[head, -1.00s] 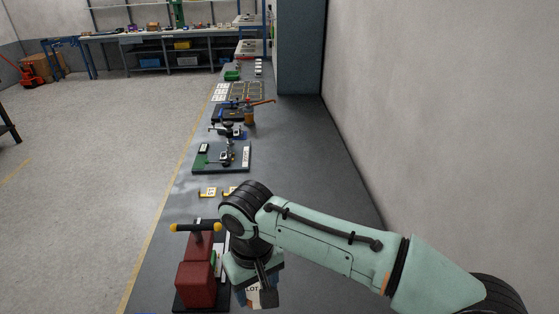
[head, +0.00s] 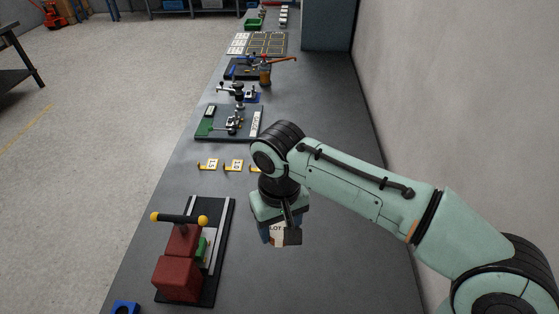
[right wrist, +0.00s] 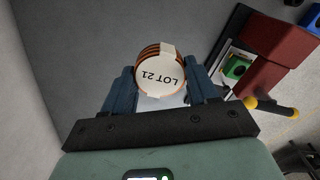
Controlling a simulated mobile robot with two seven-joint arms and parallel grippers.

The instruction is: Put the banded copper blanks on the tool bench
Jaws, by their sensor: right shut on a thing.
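The banded copper blanks (right wrist: 160,72) are a round copper-coloured stack with a white band and a white top label reading LOT 21. In the head view the stack (head: 287,238) shows below my right gripper (head: 282,231), mostly hidden by it. The right gripper is shut on the blanks; in the right wrist view its blue fingers (right wrist: 165,88) lie on either side of the stack. It holds them over the long dark bench (head: 345,275), right of the red vise-like fixture. Which surface is the tool bench, I cannot tell. My left gripper is not in view.
The red fixture (head: 178,277) with a black, yellow-ended handle stands at the left. Yellow number tags (head: 208,164) and a clamp board (head: 205,128) lie farther along. A blue object (head: 125,307) is at the front left. A wall bounds the right; the bench's right part is clear.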

